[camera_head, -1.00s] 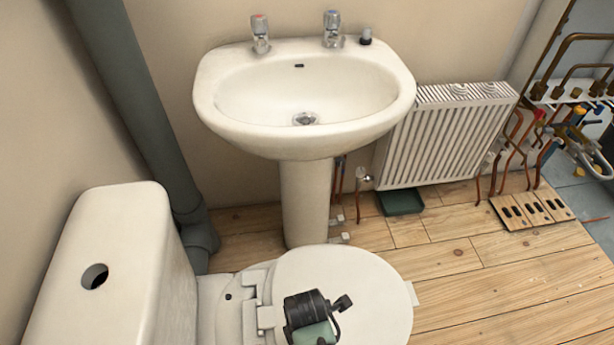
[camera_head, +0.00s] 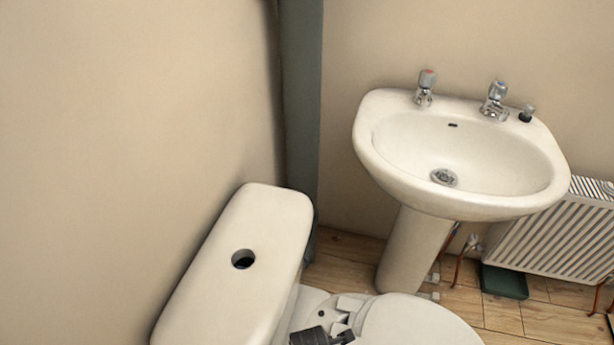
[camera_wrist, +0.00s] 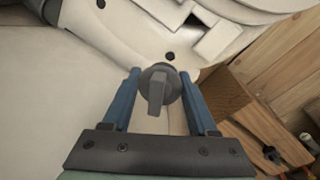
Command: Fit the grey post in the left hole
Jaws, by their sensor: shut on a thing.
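The grey post (camera_wrist: 157,92), with a round collar and a flat tab, is between the two blue fingers of my gripper (camera_wrist: 160,86) in the wrist view. My gripper is shut on it. Two dark holes show in the white toilet pan: one at the upper left (camera_wrist: 100,3) and one just beyond the post (camera_wrist: 170,56). The post's lower end is hidden, so I cannot tell whether it touches the pan. In the head view one hole (camera_head: 320,313) shows on the pan, and a dark part of my gripper shows at the bottom edge.
The white cistern (camera_head: 235,270) with a round top hole stands at the left, close to the wall. The toilet lid (camera_head: 415,325), pedestal sink (camera_head: 460,160) and radiator (camera_head: 560,235) are to the right. Wooden floor (camera_head: 345,262) shows between them.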

